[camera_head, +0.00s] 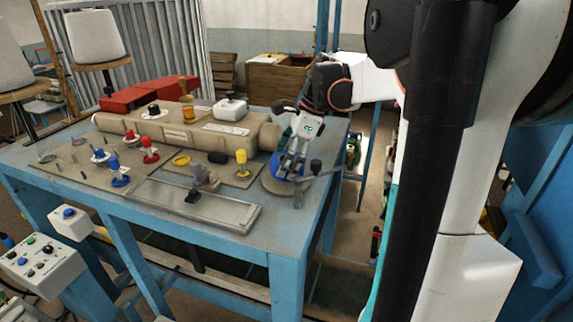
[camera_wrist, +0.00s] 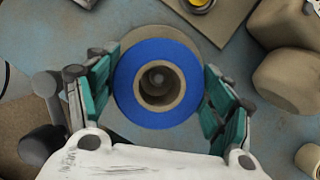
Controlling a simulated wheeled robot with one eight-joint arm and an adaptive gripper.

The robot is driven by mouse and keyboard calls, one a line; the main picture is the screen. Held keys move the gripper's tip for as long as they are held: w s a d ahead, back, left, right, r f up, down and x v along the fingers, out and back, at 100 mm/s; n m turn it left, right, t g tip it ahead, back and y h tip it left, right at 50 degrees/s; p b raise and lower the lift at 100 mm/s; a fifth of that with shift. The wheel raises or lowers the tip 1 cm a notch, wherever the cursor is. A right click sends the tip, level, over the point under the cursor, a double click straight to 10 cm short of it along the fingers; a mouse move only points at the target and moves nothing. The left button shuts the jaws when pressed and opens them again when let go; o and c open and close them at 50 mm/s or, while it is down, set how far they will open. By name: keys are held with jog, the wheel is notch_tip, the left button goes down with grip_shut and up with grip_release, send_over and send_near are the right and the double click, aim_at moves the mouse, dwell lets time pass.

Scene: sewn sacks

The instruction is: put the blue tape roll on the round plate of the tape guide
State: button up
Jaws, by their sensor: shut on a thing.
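The blue tape roll (camera_head: 279,165) is near the right end of the blue table. In the wrist view the blue roll (camera_wrist: 126,88), with its tan core, lies between the teal finger pads. My gripper (camera_head: 288,167) is shut on the roll from above; the wrist view shows the gripper (camera_wrist: 158,90) with one finger on each side. The round plate (camera_head: 269,184) of the tape guide is under or just below the roll. In the wrist view the tan plate (camera_wrist: 166,32) shows past the roll's upper edge. I cannot tell whether the roll touches the plate.
A dark knobbed arm (camera_head: 315,166) stands right beside the plate. A long sewn sack (camera_head: 185,133) lies behind, and a grey tray (camera_head: 190,205) lies to the left. A yellow spool (camera_head: 241,160) stands on a board. The table's right edge is close.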

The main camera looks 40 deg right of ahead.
jog(key=shift+f, duration=0.85)
jog(key=shift+f, duration=0.1)
jog(key=o, duration=1.1)
jog(key=b+v, duration=0.1)
jog(key=v, duration=1.1)
jog(key=shift+w+r, duration=0.1)
jog(key=shift+r, duration=0.1)
